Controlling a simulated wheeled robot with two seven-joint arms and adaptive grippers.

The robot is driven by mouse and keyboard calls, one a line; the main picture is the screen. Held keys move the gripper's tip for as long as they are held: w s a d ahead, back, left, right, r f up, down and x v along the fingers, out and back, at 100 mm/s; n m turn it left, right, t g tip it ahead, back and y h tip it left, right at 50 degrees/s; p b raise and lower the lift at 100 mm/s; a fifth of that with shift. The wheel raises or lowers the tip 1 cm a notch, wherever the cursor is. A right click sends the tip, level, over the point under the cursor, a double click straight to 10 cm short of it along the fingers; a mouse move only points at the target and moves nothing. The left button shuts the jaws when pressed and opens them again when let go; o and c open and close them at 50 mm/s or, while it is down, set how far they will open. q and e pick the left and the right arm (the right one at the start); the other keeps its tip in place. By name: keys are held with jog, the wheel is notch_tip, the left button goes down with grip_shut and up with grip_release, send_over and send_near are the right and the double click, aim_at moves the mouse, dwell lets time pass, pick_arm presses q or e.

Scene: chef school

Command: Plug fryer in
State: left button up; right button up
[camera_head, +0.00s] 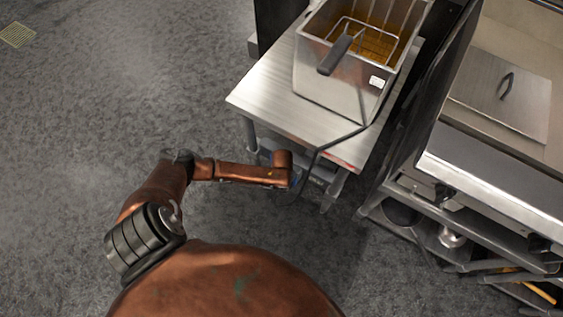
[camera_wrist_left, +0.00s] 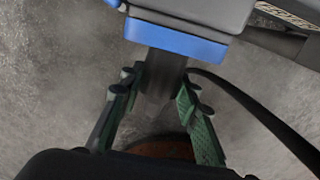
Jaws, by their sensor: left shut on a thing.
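The fryer (camera_head: 345,75), a steel box with oil and a wire basket, stands on a steel table (camera_head: 275,95). Its black cord (camera_head: 325,146) runs over the table's front edge down to my left gripper (camera_head: 297,183), which is low by the table's front and mostly hidden by my arm. In the left wrist view my left gripper (camera_wrist_left: 155,100) has its green-padded fingers around a dark grey plug (camera_wrist_left: 164,72), with the cord (camera_wrist_left: 245,100) curving off to the right. The plug's far end meets or lies under a grey and blue box (camera_wrist_left: 180,38); I cannot tell whether it is inserted.
A steel cooking unit (camera_head: 495,125) with a lidded top and lower shelves stands right of the table. A table leg (camera_head: 333,190) is just right of my left gripper.

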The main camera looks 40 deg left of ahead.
pick_arm(q)
jog(key=shift+w+a, duration=0.25)
jog(key=shift+w, duration=0.6)
dwell(0.5)
jog(key=o, duration=1.2)
